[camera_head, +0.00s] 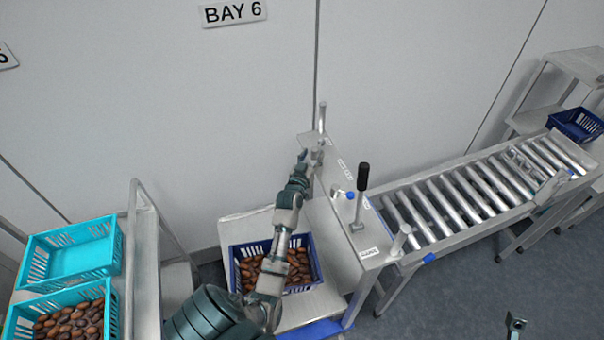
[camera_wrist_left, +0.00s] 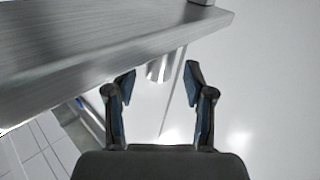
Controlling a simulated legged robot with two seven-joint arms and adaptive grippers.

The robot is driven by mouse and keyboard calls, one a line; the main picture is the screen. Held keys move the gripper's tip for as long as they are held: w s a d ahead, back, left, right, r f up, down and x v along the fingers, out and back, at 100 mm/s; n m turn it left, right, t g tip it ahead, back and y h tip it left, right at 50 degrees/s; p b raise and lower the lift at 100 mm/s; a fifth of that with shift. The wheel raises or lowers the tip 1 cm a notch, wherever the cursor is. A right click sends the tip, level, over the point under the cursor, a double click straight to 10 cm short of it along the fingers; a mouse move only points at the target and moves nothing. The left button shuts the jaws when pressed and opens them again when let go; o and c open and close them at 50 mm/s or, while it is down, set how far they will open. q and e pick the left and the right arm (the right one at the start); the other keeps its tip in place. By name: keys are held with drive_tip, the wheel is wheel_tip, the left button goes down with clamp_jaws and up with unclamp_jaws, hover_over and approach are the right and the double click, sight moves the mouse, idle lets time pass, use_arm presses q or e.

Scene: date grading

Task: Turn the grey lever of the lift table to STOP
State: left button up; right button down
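The lift table's silver side panel (camera_head: 345,215) carries small labels too small to read. A grey cylindrical end (camera_wrist_left: 158,70), which looks like the grey lever, shows under the panel edge in the left wrist view. It lies between and just beyond the fingertips of my left gripper (camera_wrist_left: 160,82), with no clear contact. The gripper's fingers are spread and hold nothing. In the head view my left gripper (camera_head: 312,158) is at the panel's far end and hides the lever's setting. A small dark forked part (camera_head: 515,325) at the bottom edge may be my right gripper.
A black-handled lever (camera_head: 362,180) and upright grey posts (camera_head: 322,118) rise from the panel. A blue crate of dates (camera_head: 318,262) stands left of it, partly behind my arm. A roller conveyor (camera_head: 470,195) runs to the right. Turquoise crates (camera_head: 75,258) stand at left.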

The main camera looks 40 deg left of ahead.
use_arm(q)
drive_tip(key=v, duration=0.9)
drive_tip(key=shift+s+d, duration=0.2)
drive_tip(key=shift+s, duration=0.15)
drive_tip(key=shift+c, duration=0.2)
